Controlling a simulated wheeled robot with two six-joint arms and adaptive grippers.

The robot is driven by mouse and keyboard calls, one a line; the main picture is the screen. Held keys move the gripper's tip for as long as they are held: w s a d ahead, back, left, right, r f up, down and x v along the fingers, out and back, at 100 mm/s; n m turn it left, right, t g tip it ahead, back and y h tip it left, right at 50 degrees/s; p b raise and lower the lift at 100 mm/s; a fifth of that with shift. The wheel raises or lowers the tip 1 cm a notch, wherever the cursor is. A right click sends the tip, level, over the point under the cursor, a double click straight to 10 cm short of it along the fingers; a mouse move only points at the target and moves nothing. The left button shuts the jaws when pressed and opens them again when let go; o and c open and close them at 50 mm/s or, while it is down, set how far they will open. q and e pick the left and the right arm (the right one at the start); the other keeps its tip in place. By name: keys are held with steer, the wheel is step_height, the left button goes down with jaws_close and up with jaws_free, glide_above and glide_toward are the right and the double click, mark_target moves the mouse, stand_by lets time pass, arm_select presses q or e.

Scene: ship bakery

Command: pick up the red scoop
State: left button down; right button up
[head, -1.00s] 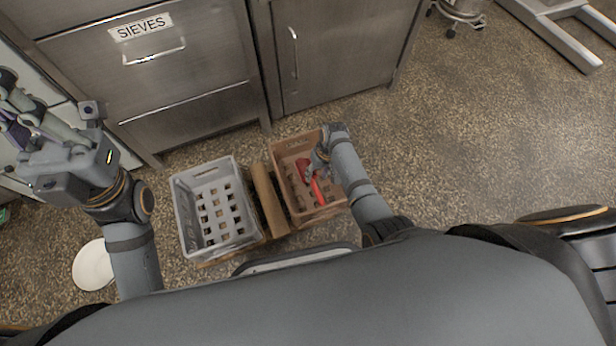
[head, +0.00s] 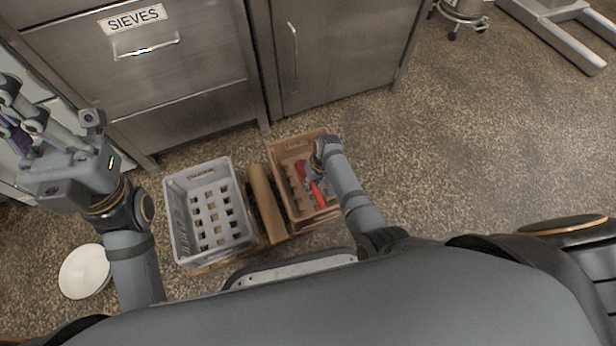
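The red scoop (head: 318,194) lies in the brown crate (head: 333,214), with its handle toward the crate's near side. My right gripper (head: 309,183) reaches down into the crate at the scoop, and its wrist and arm hide part of the scoop. The fingers are small and partly hidden, so I cannot tell whether they are closed on it. My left gripper (head: 20,120) is raised at the left edge, away from the crates, with its fingers spread and nothing seen between them.
A grey crate (head: 170,215), empty, stands left of the brown crate, with a brown wooden piece (head: 264,200) between them. Steel cabinets (head: 345,50) stand behind. A white round object (head: 84,271) lies at lower left.

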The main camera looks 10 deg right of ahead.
jaws_close()
step_height(320, 180, up, 9)
steer(key=p, duration=0.6)
steer(key=shift+p, duration=0.3)
steer(key=shift+r+p, duration=0.3)
steer(key=shift+r, duration=0.25)
